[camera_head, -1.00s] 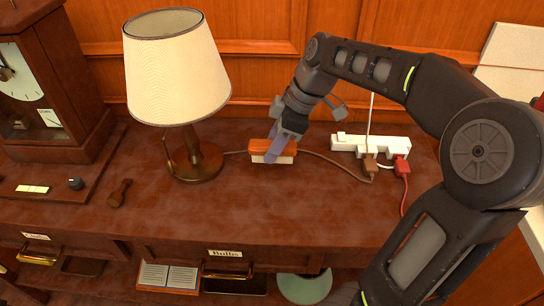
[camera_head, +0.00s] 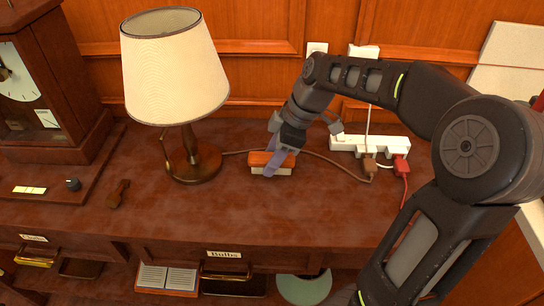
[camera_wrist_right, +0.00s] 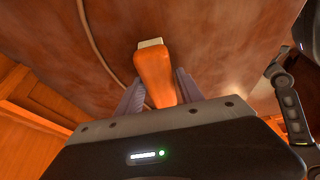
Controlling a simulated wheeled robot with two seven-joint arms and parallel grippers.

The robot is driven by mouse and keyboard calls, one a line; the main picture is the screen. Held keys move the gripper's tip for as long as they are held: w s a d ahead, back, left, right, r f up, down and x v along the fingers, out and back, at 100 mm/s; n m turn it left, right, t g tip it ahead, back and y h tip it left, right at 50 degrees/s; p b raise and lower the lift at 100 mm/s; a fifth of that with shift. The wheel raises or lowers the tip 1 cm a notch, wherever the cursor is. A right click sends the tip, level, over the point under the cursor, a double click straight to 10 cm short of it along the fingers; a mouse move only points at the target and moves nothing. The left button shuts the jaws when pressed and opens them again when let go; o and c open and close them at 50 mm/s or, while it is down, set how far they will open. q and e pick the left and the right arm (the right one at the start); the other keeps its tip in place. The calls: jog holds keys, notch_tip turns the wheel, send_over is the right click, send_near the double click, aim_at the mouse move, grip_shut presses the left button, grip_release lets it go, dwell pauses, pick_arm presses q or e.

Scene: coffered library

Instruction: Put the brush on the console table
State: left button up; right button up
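The brush (camera_head: 285,170), an orange block with a pale bristle side, is at the console table's (camera_head: 250,215) brown top, in front of the lamp cord. My right gripper (camera_head: 272,163) comes down on it from behind, with a purple-grey finger across its near side. In the right wrist view the orange brush (camera_wrist_right: 155,75) lies between the two fingers (camera_wrist_right: 157,92), its pale end pointing away. The gripper looks shut on it. I cannot tell whether the brush touches the tabletop. My left gripper is not in view.
A lamp (camera_head: 192,165) stands left of the brush. A white power strip (camera_head: 370,147) with brown and red plugs lies to the right. A clock (camera_head: 45,100) and a small wooden-handled item (camera_head: 118,193) are at the left. The front middle of the tabletop is clear.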

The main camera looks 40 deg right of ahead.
jog(key=shift+o, duration=1.2)
jog(key=shift+r, duration=0.1)
jog(key=p+v, duration=0.1)
jog(key=v, duration=1.1)
